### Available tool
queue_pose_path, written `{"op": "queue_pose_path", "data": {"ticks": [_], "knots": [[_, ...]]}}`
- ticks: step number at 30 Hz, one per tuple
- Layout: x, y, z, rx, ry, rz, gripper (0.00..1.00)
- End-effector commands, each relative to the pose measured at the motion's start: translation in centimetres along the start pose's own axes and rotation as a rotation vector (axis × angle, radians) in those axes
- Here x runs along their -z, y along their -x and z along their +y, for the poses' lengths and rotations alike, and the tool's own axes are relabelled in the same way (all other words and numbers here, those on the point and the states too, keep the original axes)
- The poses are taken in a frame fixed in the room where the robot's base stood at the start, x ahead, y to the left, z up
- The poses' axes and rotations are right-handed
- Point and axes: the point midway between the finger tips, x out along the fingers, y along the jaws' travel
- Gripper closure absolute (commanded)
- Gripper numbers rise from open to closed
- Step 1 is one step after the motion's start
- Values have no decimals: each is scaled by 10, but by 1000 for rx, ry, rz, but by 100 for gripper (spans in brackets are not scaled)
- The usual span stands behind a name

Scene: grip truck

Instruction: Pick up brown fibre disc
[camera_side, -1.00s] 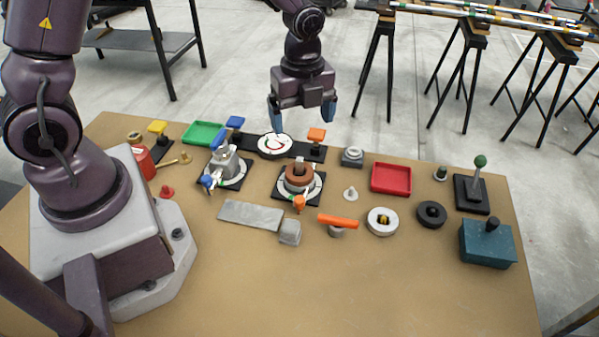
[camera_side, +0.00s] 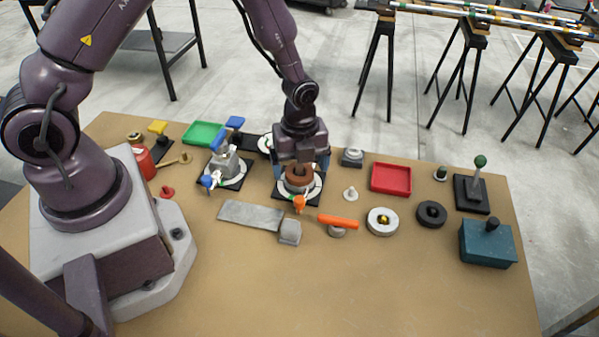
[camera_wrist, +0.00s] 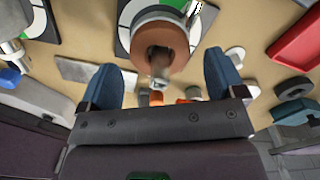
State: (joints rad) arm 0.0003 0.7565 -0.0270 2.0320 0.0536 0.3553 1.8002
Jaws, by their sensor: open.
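The brown fibre disc (camera_side: 298,184) is a thick ring with a centre hole, lying on a round white dial on a black square base (camera_side: 281,196). In the wrist view the disc (camera_wrist: 147,38) sits ahead of the fingertips, roughly centred between them, and a grey post shows at its hole. My gripper (camera_side: 302,172) is low over the far side of the disc, its blue fingers spread apart. In the wrist view my gripper (camera_wrist: 162,62) is open, with nothing held between the fingers. Whether a finger touches the disc cannot be told.
A similar dial with a grey fixture (camera_side: 224,165) stands left. An orange knob (camera_side: 299,203) is close in front of the disc. A grey plate (camera_side: 250,215), orange-handled piece (camera_side: 338,222) and red tray (camera_side: 391,178) lie around. The front table is clear.

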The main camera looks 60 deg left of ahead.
Motion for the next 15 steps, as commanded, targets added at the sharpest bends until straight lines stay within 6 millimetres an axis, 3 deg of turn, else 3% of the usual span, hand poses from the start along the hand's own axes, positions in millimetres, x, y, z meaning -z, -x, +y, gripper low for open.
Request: {"op": "queue_pose_path", "data": {"ticks": [3, 11, 15], "knots": [[0, -13, 0, 0, 0, 0, 11], [0, -16, -1, 2, 1, -1, 11], [0, -16, -1, 2, 1, -1, 39]]}}
